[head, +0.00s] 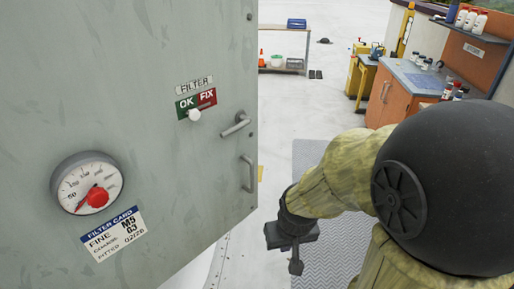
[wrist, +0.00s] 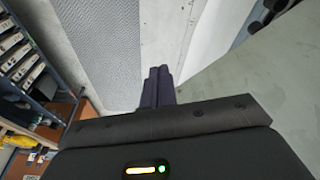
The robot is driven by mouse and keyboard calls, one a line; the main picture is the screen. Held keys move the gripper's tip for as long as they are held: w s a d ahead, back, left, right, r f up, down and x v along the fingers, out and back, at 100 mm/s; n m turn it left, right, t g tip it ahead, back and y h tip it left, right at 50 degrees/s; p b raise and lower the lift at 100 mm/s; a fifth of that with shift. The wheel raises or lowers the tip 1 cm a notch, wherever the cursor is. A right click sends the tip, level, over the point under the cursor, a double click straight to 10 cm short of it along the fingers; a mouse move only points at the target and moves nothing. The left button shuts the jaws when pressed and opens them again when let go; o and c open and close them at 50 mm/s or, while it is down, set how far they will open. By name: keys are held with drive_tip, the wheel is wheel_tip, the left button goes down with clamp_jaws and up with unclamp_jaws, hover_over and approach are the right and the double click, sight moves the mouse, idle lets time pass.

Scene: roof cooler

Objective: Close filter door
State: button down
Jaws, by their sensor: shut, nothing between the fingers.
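The grey-green filter door (head: 150,110) fills the left of the head view, its face turned towards me. It carries a lever handle (head: 236,124), a pull handle (head: 248,173), an OK/FIX slider (head: 195,114), a round gauge (head: 88,190) and a filter card (head: 113,234). My gripper (head: 296,265) is to the right of the door's lower right corner, apart from the handles. In the wrist view its fingers (wrist: 157,84) are together and empty. A grey-green panel (wrist: 268,95), probably the door, is to their right. The door's hinges and frame are hidden.
A grey patterned mat (head: 315,160) lies on the pale floor. An orange workbench (head: 400,95) with bottles stands at the back right. A shelf unit (head: 286,45) and a yellow machine (head: 362,75) stand farther back. A curved pale edge (head: 218,265) shows below the door.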

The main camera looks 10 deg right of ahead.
drive_tip(key=shift+s, duration=0.1)
drive_tip(key=w+d+r+n+t+y, duration=0.3)
drive_tip(key=w+t+y, duration=0.2)
drive_tip(key=w, duration=0.3)
drive_tip(key=w+d+r+n+t+y, duration=0.4)
drive_tip(key=w+t, duration=0.3)
drive_tip(key=w, duration=0.2)
drive_tip(key=shift+w+d+y, duration=0.15)
drive_tip(key=shift+w+y, duration=0.1)
drive_tip(key=shift+y, duration=0.45)
